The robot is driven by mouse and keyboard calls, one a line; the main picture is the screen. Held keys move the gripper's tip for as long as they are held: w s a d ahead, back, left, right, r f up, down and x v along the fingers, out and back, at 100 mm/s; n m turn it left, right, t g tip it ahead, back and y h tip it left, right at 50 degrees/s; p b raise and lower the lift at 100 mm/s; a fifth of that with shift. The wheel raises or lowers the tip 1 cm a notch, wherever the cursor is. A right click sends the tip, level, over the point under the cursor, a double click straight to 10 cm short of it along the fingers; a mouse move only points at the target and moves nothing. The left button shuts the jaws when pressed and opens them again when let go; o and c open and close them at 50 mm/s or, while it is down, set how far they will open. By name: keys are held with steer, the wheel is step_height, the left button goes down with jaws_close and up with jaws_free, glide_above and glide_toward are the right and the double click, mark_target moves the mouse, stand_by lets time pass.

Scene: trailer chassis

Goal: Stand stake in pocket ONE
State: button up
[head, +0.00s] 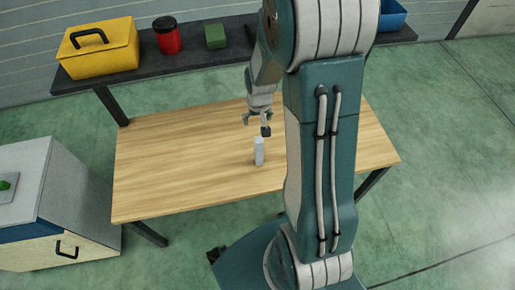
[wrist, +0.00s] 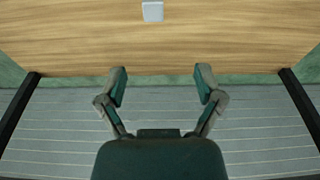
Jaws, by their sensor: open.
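A small light grey upright block (head: 259,151), which may be the stake or a pocket piece, stands on the wooden table (head: 180,170). In the wrist view a pale square top (wrist: 152,11), apparently the same block, shows at the upper edge. My gripper (head: 257,125) hangs above the table, a little behind and above the block in the head view. In the wrist view my gripper (wrist: 160,75) has its two fingers spread with nothing between them. I cannot make out a pocket or any number; my arm hides part of the table's right side.
Behind the table a dark shelf (head: 200,65) holds a yellow toolbox (head: 98,50), a red can (head: 167,38), a green block (head: 215,37) and a blue bin (head: 392,15). A grey cabinet (head: 70,190) stands at left. The table's left half is clear.

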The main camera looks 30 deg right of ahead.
glide_above(259, 139)
steer(key=s, duration=0.1)
steer(key=shift+g, duration=0.3)
steer(key=f, duration=0.6)
steer(key=shift+s+d+f, duration=0.15)
steer(key=shift+d, duration=0.15)
steer(key=f, duration=0.5)
steer(key=shift+w, duration=0.3)
steer(key=shift+w+a+f, duration=0.1)
steer(key=shift+w+f, duration=0.05)
steer(key=shift+f, duration=0.75)
steer(key=shift+w+a+f, duration=0.1)
steer(key=shift+w+f, duration=0.05)
steer(key=shift+f, duration=0.75)
steer(key=shift+w+a+f, duration=0.1)
steer(key=shift+w+f, duration=0.05)
steer(key=shift+f, duration=0.75)
jaws_close()
